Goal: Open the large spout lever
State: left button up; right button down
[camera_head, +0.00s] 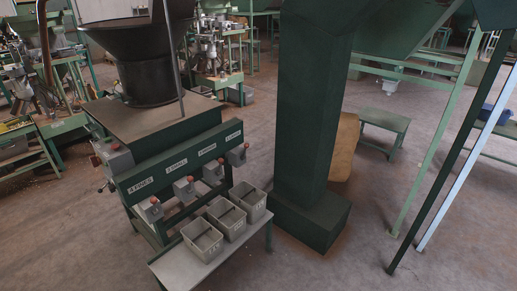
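A green hopper machine stands left of centre, with a row of grey spouts under its labelled green front panel (185,163). The label at the panel's right end seems to read LARGE (232,134); the small print is hard to read. The grey spout (237,157) below that end has a small red knob (246,146) on it, which I take as its lever. Whether this spout is open or shut is too small to tell. Neither of my grippers shows in this view.
Three grey bins (203,239) stand in a row on a low metal table (190,271) before the spouts. A thick green column (313,110) with a wide base stands close to their right. Open floor (370,240) lies at the front right, with thin slanted posts beyond.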

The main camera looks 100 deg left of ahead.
aim_at(247, 145)
jog(key=u, duration=4.1)
jog(key=i, duration=1.65)
